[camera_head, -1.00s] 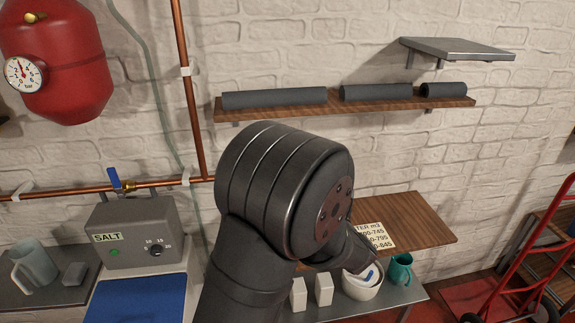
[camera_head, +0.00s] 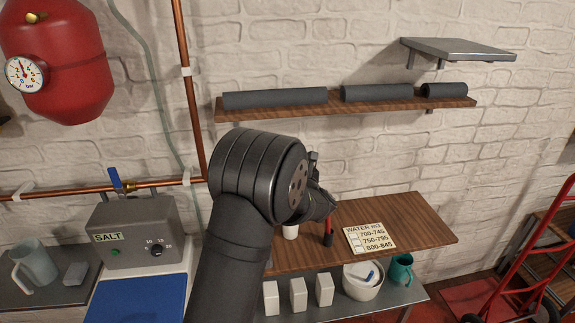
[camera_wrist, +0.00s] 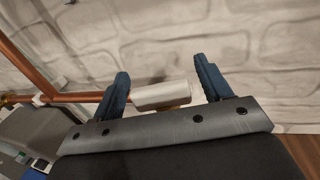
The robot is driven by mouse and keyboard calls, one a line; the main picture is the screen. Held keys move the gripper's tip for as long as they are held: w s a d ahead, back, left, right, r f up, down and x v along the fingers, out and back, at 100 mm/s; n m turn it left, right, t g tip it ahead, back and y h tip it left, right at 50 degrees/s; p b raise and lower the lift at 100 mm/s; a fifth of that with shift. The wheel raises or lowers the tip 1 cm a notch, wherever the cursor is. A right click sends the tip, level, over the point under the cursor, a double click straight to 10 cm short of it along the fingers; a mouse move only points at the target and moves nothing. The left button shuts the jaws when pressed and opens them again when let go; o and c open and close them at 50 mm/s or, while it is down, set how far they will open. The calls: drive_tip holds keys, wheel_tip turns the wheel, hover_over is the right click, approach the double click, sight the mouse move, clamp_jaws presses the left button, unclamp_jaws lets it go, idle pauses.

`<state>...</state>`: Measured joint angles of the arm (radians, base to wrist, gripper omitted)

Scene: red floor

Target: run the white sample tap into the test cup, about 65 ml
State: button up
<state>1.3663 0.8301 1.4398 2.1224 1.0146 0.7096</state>
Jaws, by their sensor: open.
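My gripper (camera_wrist: 161,68) is open in the wrist view, its two blue fingers spread apart. A pale grey-white bar (camera_wrist: 162,95) with a bit of brass under it shows between the fingers, touching neither clearly; it looks like the white tap's handle. In the head view my arm hides the tap and most of the gripper. A small white cup (camera_head: 290,231), perhaps the test cup, stands on the wooden shelf, its upper part hidden by my arm. I cannot see its inside or any water.
A red and black tool (camera_head: 328,232) stands on the wooden shelf (camera_head: 415,230) beside a "WATER m3" card (camera_head: 370,239). Below are white boxes (camera_head: 298,293), a white bucket (camera_head: 361,287) and a teal mug (camera_head: 401,268). A blue-handled valve (camera_head: 115,181) sits above the SALT box (camera_head: 130,240).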

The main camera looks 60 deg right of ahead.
drive_tip(key=shift+w, duration=0.1)
drive_tip(key=c, duration=1)
drive_tip(key=shift+d+m+g+h, duration=0.2)
drive_tip(key=shift+m+g+h, duration=1.05)
drive_tip(key=shift+h, duration=0.35)
drive_tip(key=shift+s, duration=0.2)
drive_tip(key=o, duration=1)
